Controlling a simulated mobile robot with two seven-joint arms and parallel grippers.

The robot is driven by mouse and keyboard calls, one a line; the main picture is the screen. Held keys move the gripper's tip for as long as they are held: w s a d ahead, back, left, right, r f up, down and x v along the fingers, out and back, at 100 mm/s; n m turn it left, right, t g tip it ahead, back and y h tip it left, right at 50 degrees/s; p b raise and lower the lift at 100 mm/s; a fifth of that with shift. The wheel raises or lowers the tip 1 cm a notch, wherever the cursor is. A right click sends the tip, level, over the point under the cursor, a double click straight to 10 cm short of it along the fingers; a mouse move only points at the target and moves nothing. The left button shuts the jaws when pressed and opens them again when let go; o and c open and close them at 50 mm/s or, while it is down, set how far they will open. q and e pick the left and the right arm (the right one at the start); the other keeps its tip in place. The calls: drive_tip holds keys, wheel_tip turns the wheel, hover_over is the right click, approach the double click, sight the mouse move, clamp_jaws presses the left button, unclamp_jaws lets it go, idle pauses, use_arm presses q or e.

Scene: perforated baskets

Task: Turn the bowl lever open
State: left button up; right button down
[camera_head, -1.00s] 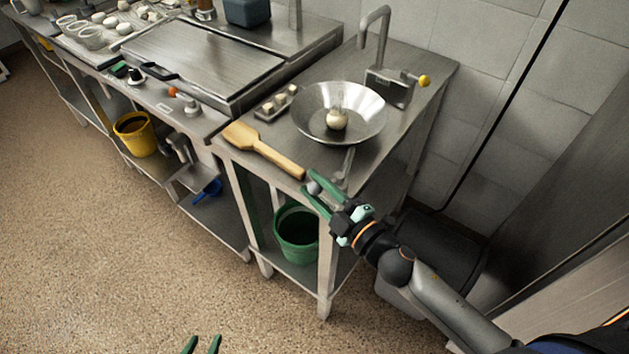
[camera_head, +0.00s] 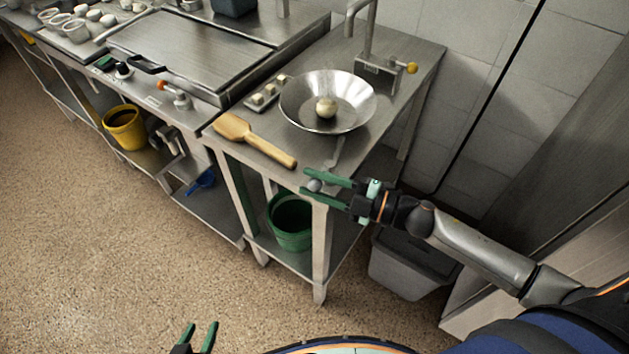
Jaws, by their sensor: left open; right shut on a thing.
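A wide shallow metal bowl (camera_head: 352,88) stands on the steel counter with a pale round lump inside. Its metal lever (camera_head: 334,154) comes down from below the bowl's front rim toward the counter's front edge and ends in a grey round knob (camera_head: 314,185). My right gripper (camera_head: 317,185) reaches in from the right. Its green fingers are closed around the knob, one above and one below. My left gripper (camera_head: 201,336) shows only at the bottom edge, empty, its green fingertips apart, far from the bowl.
A wooden paddle (camera_head: 235,128) lies left of the lever, handle toward the counter edge. A tap with a yellow knob (camera_head: 412,68) stands behind the bowl. A green bucket (camera_head: 290,224) sits on the shelf below, and a grey bin (camera_head: 408,268) stands under my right arm.

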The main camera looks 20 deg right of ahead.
drive_tip(key=c, duration=0.5)
unclamp_jaws()
drive_tip(key=b+v, duration=0.1)
drive_tip(key=v, duration=1.1)
drive_tip(key=shift+s+d, duration=0.2)
